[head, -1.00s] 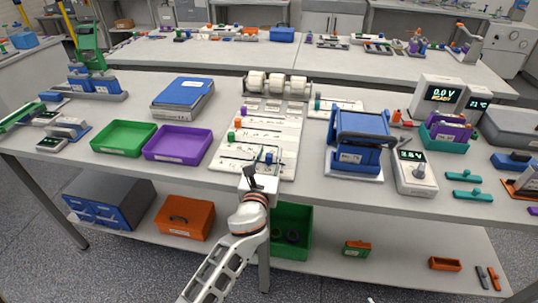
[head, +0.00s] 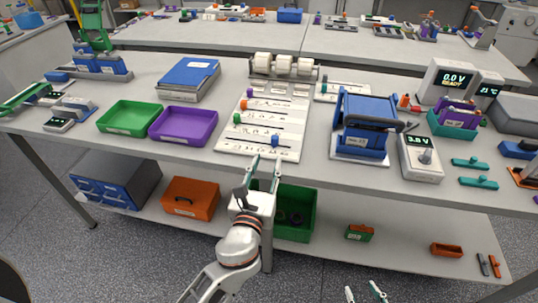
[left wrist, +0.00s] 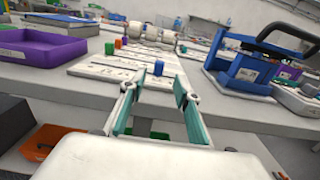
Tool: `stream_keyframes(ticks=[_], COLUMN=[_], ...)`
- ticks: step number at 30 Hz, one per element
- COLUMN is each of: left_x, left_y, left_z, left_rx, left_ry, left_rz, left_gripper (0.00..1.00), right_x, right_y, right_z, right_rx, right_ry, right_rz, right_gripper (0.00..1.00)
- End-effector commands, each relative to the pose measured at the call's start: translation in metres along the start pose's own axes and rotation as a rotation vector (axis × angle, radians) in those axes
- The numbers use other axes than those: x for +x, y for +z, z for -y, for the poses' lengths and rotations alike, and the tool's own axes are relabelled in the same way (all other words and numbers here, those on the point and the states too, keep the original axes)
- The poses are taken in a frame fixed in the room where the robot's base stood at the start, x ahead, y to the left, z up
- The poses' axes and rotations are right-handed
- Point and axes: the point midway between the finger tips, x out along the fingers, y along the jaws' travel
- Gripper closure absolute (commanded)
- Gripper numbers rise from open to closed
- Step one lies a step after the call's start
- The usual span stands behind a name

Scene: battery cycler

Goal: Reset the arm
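My left gripper (head: 265,162) is open and empty in front of the near table edge, just below the white slider board (head: 230,146). In the left wrist view its two teal-lined fingers (left wrist: 158,95) stand apart with nothing between them. The blue knob (head: 275,141) on the board's nearest row is just beyond the fingertips and apart from them; it also shows in the left wrist view (left wrist: 158,67). A green knob (head: 237,118) and an orange knob (head: 243,104) sit at the left ends of other rows. My right gripper (head: 364,292) shows only its separated fingertips at the bottom edge, empty.
A purple tray (head: 170,139) and a green tray (head: 106,129) stand left of the board. A blue press-like fixture (head: 362,110) with a black handle and a meter reading 3.8 V (head: 420,160) stand to the right. A lower shelf (head: 340,255) holds a green bin (head: 309,215) below the gripper.

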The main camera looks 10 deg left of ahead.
Motion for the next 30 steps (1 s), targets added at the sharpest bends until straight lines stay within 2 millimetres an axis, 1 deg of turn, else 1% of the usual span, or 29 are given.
stream_keyframes(ticks=[4,17,20,23,26,27,29,30], left_x=[-0.004,-0.004,-0.007,-0.015,-0.032,-0.042,-0.057,-0.068], left_y=[0.000,0.000,-0.003,-0.012,-0.027,-0.035,-0.046,-0.052], left_z=[0.000,-0.001,-0.011,-0.040,-0.083,-0.102,-0.128,-0.143], left_rx=[0.000,-0.002,-0.052,-0.208,-0.462,-0.577,-0.749,-0.860], left_ry=[0.001,0.002,0.025,0.096,0.215,0.273,0.362,0.421], left_rz=[0.000,-0.001,-0.015,-0.053,-0.102,-0.120,-0.139,-0.147], left_gripper=[0.68,0.68,0.68,0.68,0.68,0.68,0.68,0.68], right_x=[0.000,0.000,0.000,0.000,0.000,0.000,0.000,0.000], right_y=[0.000,-0.001,-0.001,-0.001,-0.001,-0.001,-0.001,-0.001], right_z=[0.000,0.000,0.001,0.001,0.001,0.001,0.001,0.001], right_rx=[0.000,0.001,0.002,0.002,0.002,0.002,0.002,0.002], right_ry=[0.000,0.000,0.000,0.000,0.000,0.000,0.000,0.000], right_rz=[0.000,-0.001,-0.001,-0.002,-0.002,-0.002,-0.002,-0.002], right_gripper=[0.60,0.60,0.60,0.60,0.60,0.60,0.60,0.60])
